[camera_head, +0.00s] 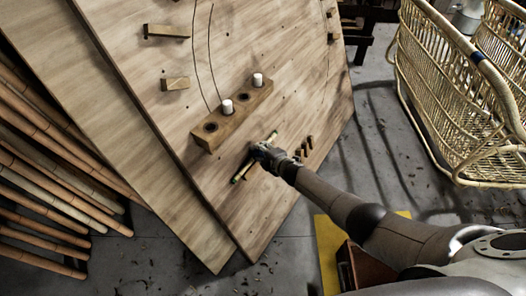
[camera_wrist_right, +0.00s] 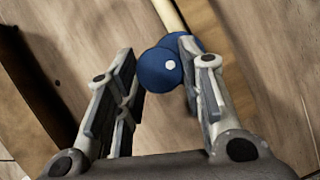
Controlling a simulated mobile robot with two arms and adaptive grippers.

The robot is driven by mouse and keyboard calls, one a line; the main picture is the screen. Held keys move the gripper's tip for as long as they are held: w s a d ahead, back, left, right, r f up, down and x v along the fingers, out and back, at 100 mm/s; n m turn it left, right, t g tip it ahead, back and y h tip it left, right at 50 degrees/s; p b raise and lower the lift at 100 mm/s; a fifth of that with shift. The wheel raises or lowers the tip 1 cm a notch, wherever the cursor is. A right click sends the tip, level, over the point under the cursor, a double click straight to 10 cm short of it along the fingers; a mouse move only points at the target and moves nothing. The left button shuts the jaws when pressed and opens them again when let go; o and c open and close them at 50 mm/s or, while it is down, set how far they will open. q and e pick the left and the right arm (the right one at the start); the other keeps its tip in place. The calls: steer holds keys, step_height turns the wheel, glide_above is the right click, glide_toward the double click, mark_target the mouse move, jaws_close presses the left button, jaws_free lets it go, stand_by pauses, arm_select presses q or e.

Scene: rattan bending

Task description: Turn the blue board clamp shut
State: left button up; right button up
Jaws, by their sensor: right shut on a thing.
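The blue board clamp (camera_wrist_right: 160,70) shows in the right wrist view as a rounded blue piece with a white dot, between the fingers of my right gripper (camera_head: 260,151). The right finger touches or overlaps its side. A pale rod (camera_wrist_right: 170,14) runs from behind the clamp to the top of that view. In the head view the gripper is at the lower part of the wooden board (camera_head: 150,65), and it hides most of the clamp. A pale stick end (camera_head: 241,174) shows to its lower left. My left gripper is out of view.
A wooden block (camera_head: 232,121) with holes and two white pegs is fixed just above the gripper. Small wooden pegs (camera_head: 304,148) stand to its right. Bamboo poles (camera_head: 50,180) lie at left. A rattan frame (camera_head: 460,90) stands at right, with open floor between.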

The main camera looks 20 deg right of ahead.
steer(key=shift+d, duration=0.1)
steer(key=o, duration=1)
steer(key=shift+v, duration=6)
steer(key=shift+s+f, duration=0.1)
steer(key=shift+f, duration=0.1)
